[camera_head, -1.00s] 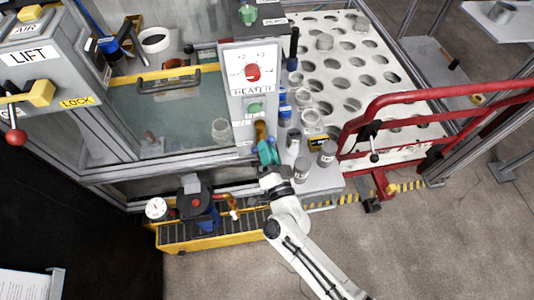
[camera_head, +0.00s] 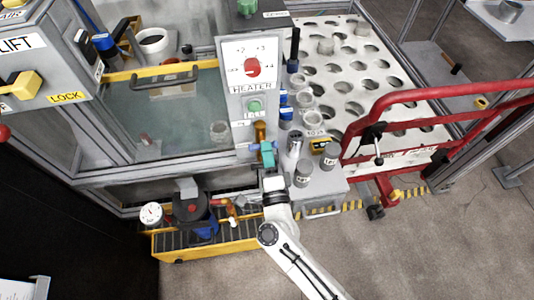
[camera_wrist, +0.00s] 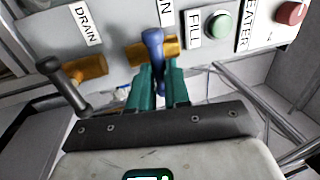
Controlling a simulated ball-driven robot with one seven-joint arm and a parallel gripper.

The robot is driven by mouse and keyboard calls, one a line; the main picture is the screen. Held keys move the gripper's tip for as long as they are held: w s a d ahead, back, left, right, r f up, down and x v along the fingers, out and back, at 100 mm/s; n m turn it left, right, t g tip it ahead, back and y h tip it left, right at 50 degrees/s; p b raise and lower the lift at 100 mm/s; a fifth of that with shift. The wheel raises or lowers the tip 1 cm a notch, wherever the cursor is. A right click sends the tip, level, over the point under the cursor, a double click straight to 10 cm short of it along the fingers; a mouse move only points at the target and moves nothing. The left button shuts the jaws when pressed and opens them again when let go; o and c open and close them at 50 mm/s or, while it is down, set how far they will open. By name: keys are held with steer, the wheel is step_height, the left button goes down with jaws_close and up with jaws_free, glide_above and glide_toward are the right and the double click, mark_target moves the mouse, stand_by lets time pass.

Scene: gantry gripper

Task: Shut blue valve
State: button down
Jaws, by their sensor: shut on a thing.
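The blue valve (camera_wrist: 153,37) is a blue lever on a brass body (camera_wrist: 138,54) on the grey panel, seen in the wrist view. The lever runs roughly up and down in the picture, across the brass body. My gripper (camera_wrist: 160,80) has teal fingers on either side of the lever's lower part and is shut on it. The fingers hide part of the lever.
A dark-handled valve (camera_wrist: 66,85) sits left of the blue one under the DRAIN label (camera_wrist: 84,25). A green FILL button (camera_wrist: 218,26) and a red knob (camera_wrist: 291,12) are to the right. Grey canisters (camera_head: 303,174) stand right of my gripper. A red rail (camera_head: 430,97) is further right.

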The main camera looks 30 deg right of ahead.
stand_by(0.3)
steer(key=shift+f, duration=0.1)
steer(key=c, duration=1.1)
jaws_free()
steer(key=shift+s, duration=0.1)
steer(key=b+v, duration=0.1)
steer(key=v, duration=0.9)
steer(key=shift+s+b, duration=0.35)
steer(key=shift+a, duration=0.15)
